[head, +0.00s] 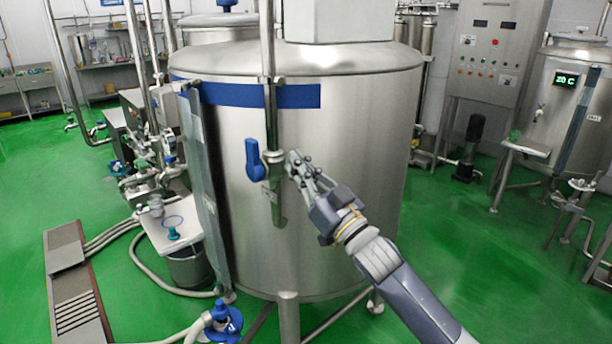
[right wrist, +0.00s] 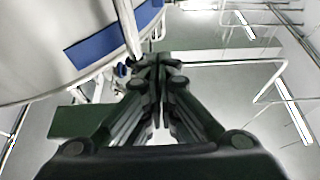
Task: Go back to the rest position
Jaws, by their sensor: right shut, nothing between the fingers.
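My right gripper (head: 294,162) is raised in front of the large steel tank (head: 345,130), just right of the blue valve handle (head: 255,160) on the tank's vertical pipe. A small gap shows between the fingertips and the blue handle. In the right wrist view the gripper's fingers (right wrist: 158,62) are together with nothing held, and part of the tank with its blue band (right wrist: 105,42) shows at the upper left. My right arm reaches in from the lower right in the head view. My left gripper is not in view.
A white stand (head: 168,236) with small items and a grey bin (head: 190,268) are left of the tank. A control cabinet (head: 484,65) and a smaller tank with a green display (head: 566,79) stand at the right. Hoses and a floor grate (head: 77,310) lie at the left. Green floor is open at the right.

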